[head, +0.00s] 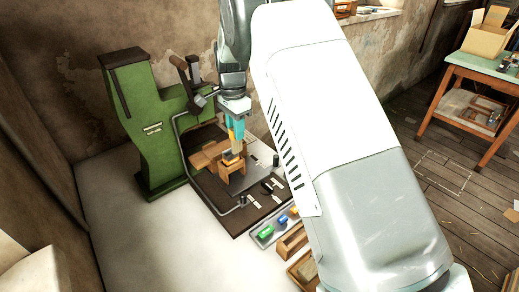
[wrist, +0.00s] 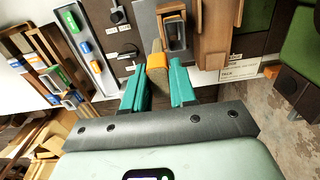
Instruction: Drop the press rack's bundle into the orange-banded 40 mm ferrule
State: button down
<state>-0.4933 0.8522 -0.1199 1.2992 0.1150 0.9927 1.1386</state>
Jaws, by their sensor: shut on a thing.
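My gripper (head: 236,128), with teal fingers, points down over the press area in the head view. In the wrist view its fingers (wrist: 158,88) are shut on a bundle (wrist: 156,64), which has an orange part between the fingers and a tan end beyond them. In the head view the bundle (head: 236,147) hangs below the fingers, just above a small wooden stand (head: 238,180). An orange-banded piece (wrist: 173,17) sits in the stand, just beyond the bundle's end in the wrist view. Whether the bundle touches it or has entered it, I cannot tell.
The green press (head: 148,125) stands to the left, behind the dark base board (head: 226,213). A grey tray (head: 262,241) with green, blue and orange-yellow pieces lies in front right. Wooden boxes (head: 291,241) stand beside it.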

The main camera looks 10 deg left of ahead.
jog(key=shift+w+a+f, duration=0.3)
jog(key=shift+a+f, duration=0.35)
jog(key=shift+f, duration=0.2)
jog(key=shift+w+a+f, duration=0.3)
jog(key=shift+a+f, duration=0.35)
jog(key=shift+f, duration=0.15)
jog(key=shift+f, duration=0.15)
notch_tip(320, 180, down, 4)
jog(key=shift+r, duration=0.25)
dwell(0.7)
jog(key=c, duration=0.8)
grip_release()
